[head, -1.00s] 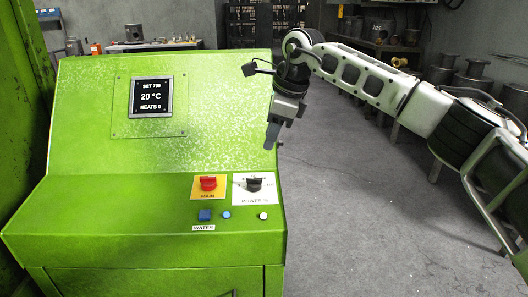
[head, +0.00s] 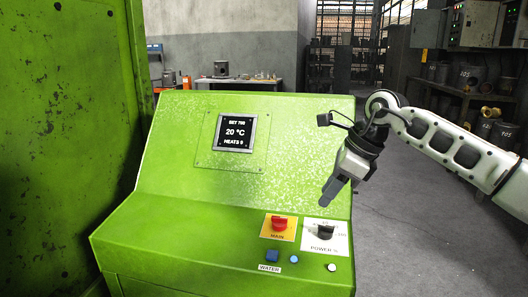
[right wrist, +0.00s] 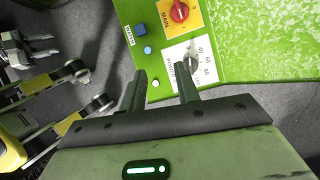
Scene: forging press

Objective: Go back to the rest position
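The green console (head: 180,215) stands in front of me. Its dark display (head: 234,132) reads 20 °C. On its lower ledge are the red MAIN knob (head: 279,223), the black POWER knob (head: 325,232), a blue button (head: 271,256), a light blue button (head: 294,259) and a white button (head: 332,267). My right gripper (head: 328,192) hangs above the console's right part, apart from the knobs. In the right wrist view its two fingers (right wrist: 160,88) are spread with nothing between them. A grey jaw-like part (right wrist: 22,48) at the left edge there may be my left gripper; its opening is unclear.
A tall green machine wall (head: 65,140) rises close on the left. A workbench (head: 240,85) stands behind the console. Grey cabinets (head: 475,35) and several metal drums are at the back right. Grey floor (head: 395,240) lies open right of the console.

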